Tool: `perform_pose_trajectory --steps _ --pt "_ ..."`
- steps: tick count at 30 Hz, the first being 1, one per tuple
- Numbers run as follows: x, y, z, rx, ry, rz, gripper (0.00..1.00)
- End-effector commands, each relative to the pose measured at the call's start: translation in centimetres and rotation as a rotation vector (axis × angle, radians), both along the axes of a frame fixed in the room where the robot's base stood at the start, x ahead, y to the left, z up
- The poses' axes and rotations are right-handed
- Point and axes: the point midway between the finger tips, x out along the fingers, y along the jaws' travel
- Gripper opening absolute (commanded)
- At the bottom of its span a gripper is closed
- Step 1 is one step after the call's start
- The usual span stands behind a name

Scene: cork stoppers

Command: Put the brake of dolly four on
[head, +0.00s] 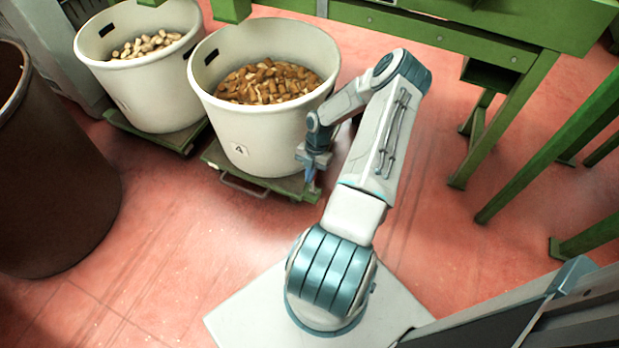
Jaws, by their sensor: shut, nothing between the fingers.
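Dolly four (221,163) is a low green platform on the red floor. It carries a white tub (265,133) marked with a label "4" (240,150) and filled with brown corks (266,84). A metal bar (245,187) curves out at the dolly's front edge. My gripper (311,188) is shut and empty, pointing down at the dolly's front right corner. I cannot tell whether it touches the dolly there. The brake is not clearly visible; that corner is partly hidden by my gripper.
A second white tub (140,75) with pale corks stands on another green dolly (150,137) to the left. A large brown bin (55,185) stands at far left. A green bench (450,30) and its legs are behind and right. The floor in front of the dollies is clear.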

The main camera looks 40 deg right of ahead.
Motion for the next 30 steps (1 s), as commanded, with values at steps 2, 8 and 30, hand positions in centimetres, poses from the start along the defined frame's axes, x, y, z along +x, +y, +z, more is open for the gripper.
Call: perform_pose_trajectory --steps 2,8,30 --pt "0.6 -1.0 0.0 -0.003 -0.001 -0.002 0.0" --pt "1.8 -3.4 -0.1 -0.004 -0.002 -0.003 0.0" --pt "3.3 -6.5 -0.2 -0.002 -0.001 -0.001 0.0"
